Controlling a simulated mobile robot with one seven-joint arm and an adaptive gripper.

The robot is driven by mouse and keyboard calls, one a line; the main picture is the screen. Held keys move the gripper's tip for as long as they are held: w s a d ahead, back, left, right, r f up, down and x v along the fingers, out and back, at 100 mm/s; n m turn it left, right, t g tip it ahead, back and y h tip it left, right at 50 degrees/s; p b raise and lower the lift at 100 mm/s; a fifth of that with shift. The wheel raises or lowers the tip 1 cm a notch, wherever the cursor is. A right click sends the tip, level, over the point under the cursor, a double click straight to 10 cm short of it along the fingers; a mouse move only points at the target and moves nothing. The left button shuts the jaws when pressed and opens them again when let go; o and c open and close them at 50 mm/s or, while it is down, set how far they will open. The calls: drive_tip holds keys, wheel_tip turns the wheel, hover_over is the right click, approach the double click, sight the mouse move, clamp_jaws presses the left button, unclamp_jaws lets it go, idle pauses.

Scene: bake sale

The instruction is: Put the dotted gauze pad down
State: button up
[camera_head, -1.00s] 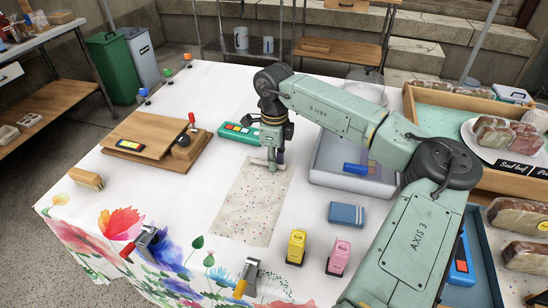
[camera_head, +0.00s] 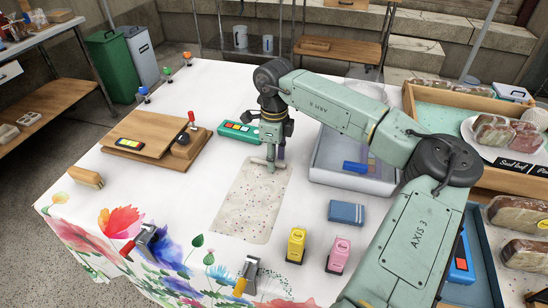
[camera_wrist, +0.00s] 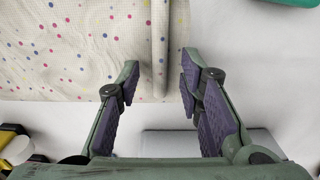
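The dotted gauze pad (camera_head: 249,203) lies flat on the white tablecloth, cream with small coloured dots. In the wrist view the pad (camera_wrist: 60,50) fills the upper left, with a raised, rolled-looking strip along its edge. My gripper (camera_head: 272,161) is low over the pad's far end. In the wrist view my gripper (camera_wrist: 159,78) has its two fingers apart, one on each side of the strip, with visible gaps beside it. The fingers seem not to press on the strip. Contact with the table cannot be judged.
A green case (camera_head: 238,132) stands just behind left of my gripper, and a grey tray (camera_head: 328,177) is close on the right. A wooden board (camera_head: 150,135) is at left. A blue box (camera_head: 346,213), a yellow stamp (camera_head: 296,245) and a pink stamp (camera_head: 338,255) stand front right.

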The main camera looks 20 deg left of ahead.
wheel_tip(320, 180, up, 12)
drive_tip(key=b, duration=0.1)
drive_tip(key=shift+f+b, duration=0.15)
drive_tip(key=shift+b, duration=0.2)
